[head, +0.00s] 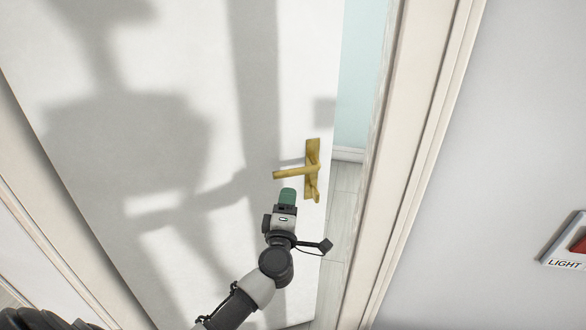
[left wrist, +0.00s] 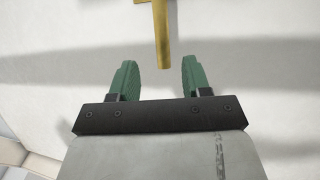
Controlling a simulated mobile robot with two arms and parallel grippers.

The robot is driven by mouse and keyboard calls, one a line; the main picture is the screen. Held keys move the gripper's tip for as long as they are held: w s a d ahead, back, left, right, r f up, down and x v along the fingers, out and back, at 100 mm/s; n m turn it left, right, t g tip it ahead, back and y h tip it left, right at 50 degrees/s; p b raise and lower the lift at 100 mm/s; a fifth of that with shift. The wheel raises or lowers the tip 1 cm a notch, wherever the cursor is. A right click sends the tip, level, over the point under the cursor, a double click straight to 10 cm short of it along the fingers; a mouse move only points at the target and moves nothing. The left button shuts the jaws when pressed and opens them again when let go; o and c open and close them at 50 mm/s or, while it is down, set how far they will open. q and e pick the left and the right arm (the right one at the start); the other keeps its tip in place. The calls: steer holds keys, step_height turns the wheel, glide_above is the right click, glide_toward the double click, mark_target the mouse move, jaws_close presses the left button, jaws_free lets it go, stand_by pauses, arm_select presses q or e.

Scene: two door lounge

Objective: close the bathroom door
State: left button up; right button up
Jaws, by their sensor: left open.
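The bathroom door (head: 140,130) is a white panel that fills the left and middle of the head view. It stands ajar, with a gap between its right edge and the frame. A brass lever handle (head: 295,172) on a brass plate sits near that edge. My left gripper (head: 287,194) is just below the lever in the head view. In the left wrist view its two green fingers (left wrist: 154,78) are apart, and the tip of the handle (left wrist: 162,40) shows ahead, between them in the picture. Whether they touch the handle is not clear. My right gripper is not in view.
The cream door frame (head: 410,165) runs down right of the gap. Through the gap show a pale blue wall (head: 362,85) and a light plank floor (head: 340,215). A grey wall with a light switch (head: 568,240) is at the far right.

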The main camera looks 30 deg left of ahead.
mark_target(294, 173)
arm_select(q)
steer(key=x, duration=1)
steer(key=shift+w+d+f, duration=0.1)
steer(key=shift+w+f, duration=0.05)
steer(key=shift+f, duration=0.05)
jaws_close()
